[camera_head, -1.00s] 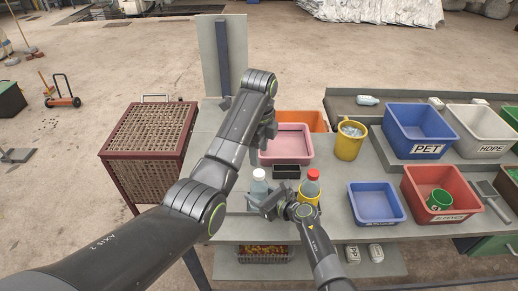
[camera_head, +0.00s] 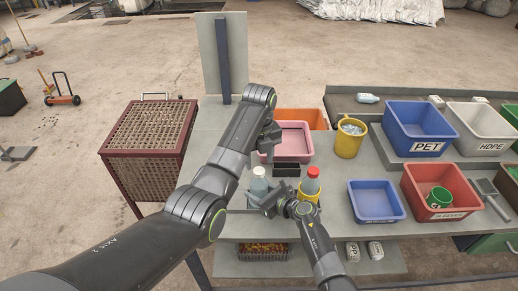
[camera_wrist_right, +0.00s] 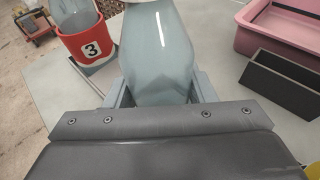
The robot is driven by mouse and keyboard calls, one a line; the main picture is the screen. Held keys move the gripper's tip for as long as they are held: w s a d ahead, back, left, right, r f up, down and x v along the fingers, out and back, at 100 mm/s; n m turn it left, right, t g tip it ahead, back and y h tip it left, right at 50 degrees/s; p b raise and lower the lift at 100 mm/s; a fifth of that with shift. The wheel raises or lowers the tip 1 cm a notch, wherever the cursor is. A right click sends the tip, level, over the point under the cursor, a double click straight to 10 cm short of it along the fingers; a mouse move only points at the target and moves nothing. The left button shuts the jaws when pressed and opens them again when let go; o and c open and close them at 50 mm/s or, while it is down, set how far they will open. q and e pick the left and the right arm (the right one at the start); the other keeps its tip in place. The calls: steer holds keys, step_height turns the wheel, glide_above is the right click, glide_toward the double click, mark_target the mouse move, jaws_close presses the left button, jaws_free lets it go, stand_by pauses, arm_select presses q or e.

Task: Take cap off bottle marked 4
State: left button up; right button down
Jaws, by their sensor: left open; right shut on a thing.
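A pale blue-grey bottle with a white cap (camera_head: 259,172) stands left of the red-capped bottle in the head view. My right gripper (camera_head: 263,203) is shut on its body; the held bottle fills the middle of the right wrist view (camera_wrist_right: 158,55), where its top is cut off. I see no number 4 on it. My left gripper (camera_head: 268,148) is open and empty, above and behind the bottle by the pink bin. The red-capped bottle (camera_head: 312,185) stands in a yellow holder. In the right wrist view, a red holder marked 3 (camera_wrist_right: 85,42) contains another bottle.
A pink bin (camera_head: 295,138) and a small black tray (camera_head: 287,170) lie behind the bottles. A yellow mug (camera_head: 349,140), a blue tray (camera_head: 376,203) and a red bin (camera_head: 437,208) are to the right. My left arm hides the table's left part.

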mark_target(259, 171)
arm_select(q)
steer(key=shift+f, duration=1.95)
jaws_close()
